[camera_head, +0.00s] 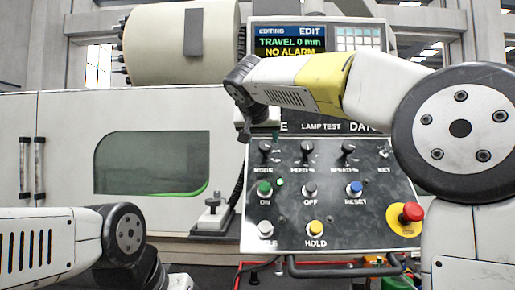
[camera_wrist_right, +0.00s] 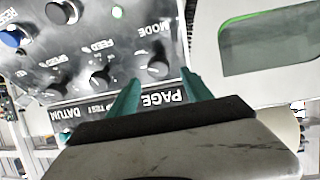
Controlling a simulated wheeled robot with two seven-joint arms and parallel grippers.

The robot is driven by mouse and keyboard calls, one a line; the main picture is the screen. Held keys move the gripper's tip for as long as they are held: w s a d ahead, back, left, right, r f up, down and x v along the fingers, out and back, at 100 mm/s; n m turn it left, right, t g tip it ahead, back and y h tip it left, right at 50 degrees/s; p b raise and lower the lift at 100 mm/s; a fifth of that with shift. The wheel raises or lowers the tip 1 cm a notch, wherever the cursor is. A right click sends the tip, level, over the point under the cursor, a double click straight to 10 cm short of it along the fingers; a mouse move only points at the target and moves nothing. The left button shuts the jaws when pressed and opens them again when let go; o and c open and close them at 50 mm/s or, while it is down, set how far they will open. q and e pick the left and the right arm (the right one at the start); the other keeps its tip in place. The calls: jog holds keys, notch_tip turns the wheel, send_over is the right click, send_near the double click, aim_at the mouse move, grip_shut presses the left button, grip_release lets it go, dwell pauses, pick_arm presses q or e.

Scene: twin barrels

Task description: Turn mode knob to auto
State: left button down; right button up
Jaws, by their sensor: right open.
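The mode knob (camera_head: 264,148) is a black rotary knob at the upper left of the sloping control panel, above the label MODE. It also shows in the right wrist view (camera_wrist_right: 158,67), upside down. My right gripper (camera_head: 261,136) is at the knob, partly hidden by its own wrist. In the right wrist view its two teal fingers (camera_wrist_right: 161,88) are apart, with the knob ahead between their tips; I cannot tell whether they touch it. The screen (camera_head: 288,42) reads EDITING, EDIT, TRAVEL 0 mm and NO ALARM. My left arm is at the lower left; its gripper is not visible.
The feed knob (camera_head: 307,148) and speed knob (camera_head: 348,148) stand to the right of the mode knob. Below are green (camera_head: 264,188) and blue (camera_head: 354,188) buttons, a yellow hold button (camera_head: 316,228) and a red emergency stop (camera_head: 412,212). A windowed machine door (camera_head: 150,162) is left.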

aim_at(265, 145)
jog(key=x, duration=0.7)
jog(key=shift+d+f, duration=0.1)
jog(key=shift+c, duration=0.5)
grip_shut()
